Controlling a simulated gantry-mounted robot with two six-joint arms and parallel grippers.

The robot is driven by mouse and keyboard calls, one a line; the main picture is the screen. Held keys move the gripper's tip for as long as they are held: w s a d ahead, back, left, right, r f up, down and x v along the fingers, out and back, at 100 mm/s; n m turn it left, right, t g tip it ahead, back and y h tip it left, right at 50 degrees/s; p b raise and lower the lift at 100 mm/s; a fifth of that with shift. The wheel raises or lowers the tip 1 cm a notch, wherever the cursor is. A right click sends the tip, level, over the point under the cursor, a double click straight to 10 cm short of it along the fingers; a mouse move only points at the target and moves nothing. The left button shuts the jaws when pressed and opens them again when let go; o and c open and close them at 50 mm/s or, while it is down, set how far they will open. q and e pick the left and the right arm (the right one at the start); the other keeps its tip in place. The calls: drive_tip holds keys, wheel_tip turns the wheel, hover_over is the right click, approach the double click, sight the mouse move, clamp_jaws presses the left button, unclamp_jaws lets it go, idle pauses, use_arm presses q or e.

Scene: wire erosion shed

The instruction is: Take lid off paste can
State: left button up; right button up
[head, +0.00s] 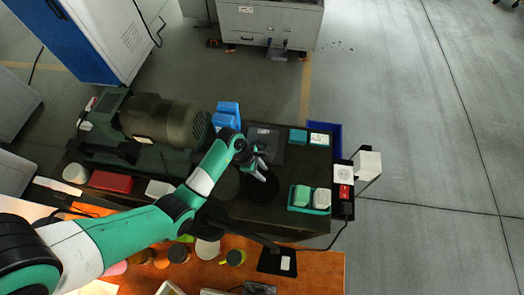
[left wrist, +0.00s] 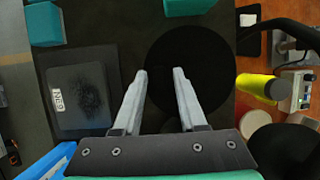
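My left gripper (head: 258,170) hangs over the dark bench. In the left wrist view its two pale fingers (left wrist: 160,74) are apart with nothing between them. A large flat black disc (left wrist: 190,72) lies below and beyond the fingertips; in the head view this disc (head: 263,188) is partly behind the gripper. A yellow-green can (head: 235,257) with a dark top stands on the orange table; it also shows in the left wrist view (left wrist: 256,87), apart from the gripper. I cannot tell for sure which thing is the paste can. My right gripper is not in view.
The dark bench (head: 290,225) carries a green motor machine (head: 155,120), blue boxes (head: 226,113), a dark square plate (left wrist: 77,96), and a teal tray (head: 310,211) with two containers. The orange table (head: 318,268) holds several round things. A socket box (head: 343,180) sits at the bench's right edge.

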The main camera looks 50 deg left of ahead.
sight(261, 187)
use_arm(q)
clamp_jaws()
drive_tip(key=shift+r, duration=0.65)
drive_tip(key=s+d+r+p, duration=0.3)
drive_tip(key=s+d+r, duration=0.6)
drive_tip(key=s+r, duration=0.1)
drive_tip(key=shift+d+r, duration=0.35)
drive_tip(key=shift+r, duration=0.55)
